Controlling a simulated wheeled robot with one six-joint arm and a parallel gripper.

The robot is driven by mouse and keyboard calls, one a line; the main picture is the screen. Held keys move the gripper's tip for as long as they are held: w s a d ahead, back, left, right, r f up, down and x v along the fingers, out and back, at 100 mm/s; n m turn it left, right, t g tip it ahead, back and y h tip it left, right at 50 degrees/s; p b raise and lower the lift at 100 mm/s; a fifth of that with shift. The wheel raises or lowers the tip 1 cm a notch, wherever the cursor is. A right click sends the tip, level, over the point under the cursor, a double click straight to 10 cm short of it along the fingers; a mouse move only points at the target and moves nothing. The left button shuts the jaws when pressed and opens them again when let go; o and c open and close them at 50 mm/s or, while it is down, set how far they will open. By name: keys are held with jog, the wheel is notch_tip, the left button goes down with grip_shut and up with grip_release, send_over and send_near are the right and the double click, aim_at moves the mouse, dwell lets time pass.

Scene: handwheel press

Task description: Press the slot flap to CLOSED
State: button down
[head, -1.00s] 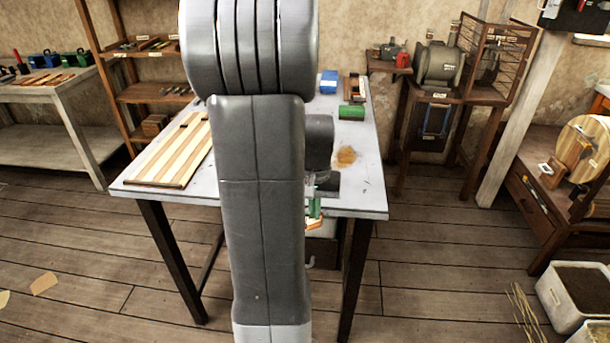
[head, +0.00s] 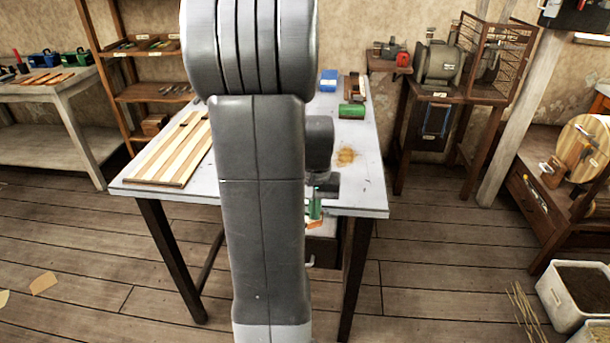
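I cannot make out the slot flap in the head view; my own arm covers the middle of the picture. My gripper is mostly hidden behind the arm. Only a dark grey wrist part (head: 326,185) and a small green piece (head: 315,205) show just right of the arm, at the table's front edge. I cannot tell whether the green piece belongs to my gripper. A small orange piece (head: 315,223) shows just below it. Whether the fingers are open or touch anything is hidden.
The pale table (head: 362,200) carries a striped wooden board (head: 165,160), a green block (head: 351,110) and a blue box (head: 328,81). A dark drawer (head: 322,251) sits under its front edge. A grinder-like machine (head: 440,63) stands back right.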

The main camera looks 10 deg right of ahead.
jog(key=shift+f+b, duration=0.95)
jog(key=shift+f, duration=0.55)
jog(key=shift+r+p, duration=1.65)
jog(key=shift+r, duration=0.3)
notch_tip(320, 180, up, 4)
jog(key=p, duration=0.3)
jog(key=shift+f, duration=0.15)
